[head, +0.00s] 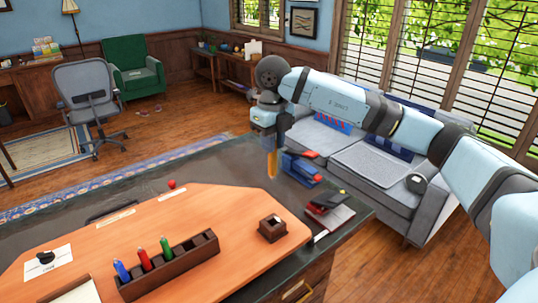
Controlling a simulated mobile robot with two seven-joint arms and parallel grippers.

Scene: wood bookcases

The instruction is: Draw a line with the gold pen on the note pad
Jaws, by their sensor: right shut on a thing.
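My right gripper (270,143) hangs over the back edge of the dark desktop, pointing down. It is shut on the gold pen (272,166), which is upright with its tip pointing down; I cannot tell whether the tip touches the desk. A pale pad or sheet in a brown frame (78,294) is cut off at the bottom left and may be the note pad. A white sheet (62,263) with a small black object on it lies above that. My left gripper is not in view.
A dark wooden pen holder (180,271) holds blue, red and green pens. A small wooden box (272,229), stacked books (303,171) and dark notebooks (330,212) stand to the right. The orange desk mat (190,212) is largely clear in its middle.

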